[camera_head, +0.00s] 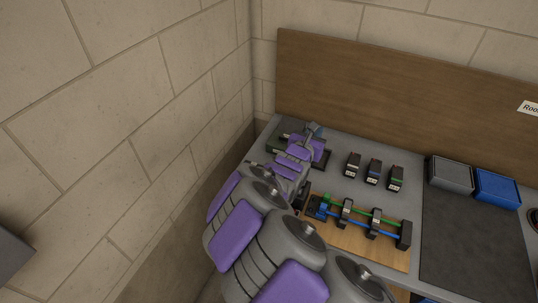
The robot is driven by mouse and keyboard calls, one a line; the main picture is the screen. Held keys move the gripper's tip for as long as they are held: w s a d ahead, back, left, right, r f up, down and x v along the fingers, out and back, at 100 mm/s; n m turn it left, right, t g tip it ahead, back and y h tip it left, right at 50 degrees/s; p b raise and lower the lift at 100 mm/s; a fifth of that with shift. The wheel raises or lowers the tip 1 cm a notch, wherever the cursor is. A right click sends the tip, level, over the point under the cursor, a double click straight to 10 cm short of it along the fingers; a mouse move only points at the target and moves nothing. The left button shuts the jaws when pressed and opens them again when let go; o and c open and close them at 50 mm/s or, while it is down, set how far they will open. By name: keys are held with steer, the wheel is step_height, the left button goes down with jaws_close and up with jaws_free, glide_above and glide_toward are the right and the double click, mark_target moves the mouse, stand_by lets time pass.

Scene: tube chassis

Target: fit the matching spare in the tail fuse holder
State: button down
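My gripper (313,131) is over the far left corner of the grey bench, above or beside a dark tray-like item. It is small and partly covered by my arm, so I cannot tell whether it is open or holds anything. Three small dark blocks with pale and coloured markings stand in a row right of it: left (352,165), middle (374,172) and right, with green on it (396,179). Nearer, a wooden board (335,241) carries green and blue rods or wires running through dark holders (376,222), ending in a larger dark block (404,235). Which holder is the tail one is unclear.
A grey bin (450,174) and a blue bin (497,188) stand at the back right. A dark mat (470,245) in front of them is bare. A brown panel (400,100) rises behind the bench, and a block wall (130,130) stands close on the left.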

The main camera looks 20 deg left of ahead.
steer(key=shift+n+y, duration=0.6)
steer(key=shift+y, duration=0.3)
steer(key=shift+s+a+f+b, duration=0.4)
steer(key=shift+s+a+f, duration=0.65)
steer(key=shift+a+f, duration=1.25)
steer(key=shift+s+a+f+b, duration=0.45)
steer(key=shift+s+a+f, duration=0.65)
steer(key=shift+a+f, duration=1.2)
steer(key=shift+s+a+f+b, duration=0.4)
steer(key=shift+s+a+f, duration=0.65)
steer(key=shift+a+f, duration=1.25)
steer(key=shift+d+f, duration=0.55)
steer(key=shift+s+f, duration=0.2)
steer(key=shift+s, duration=0.05)
steer(key=shift+s, duration=0.1)
steer(key=shift+s+r+p, duration=0.1)
steer(key=shift+r+p, duration=0.1)
steer(key=shift+p, duration=0.2)
steer(key=shift+f, duration=0.6)
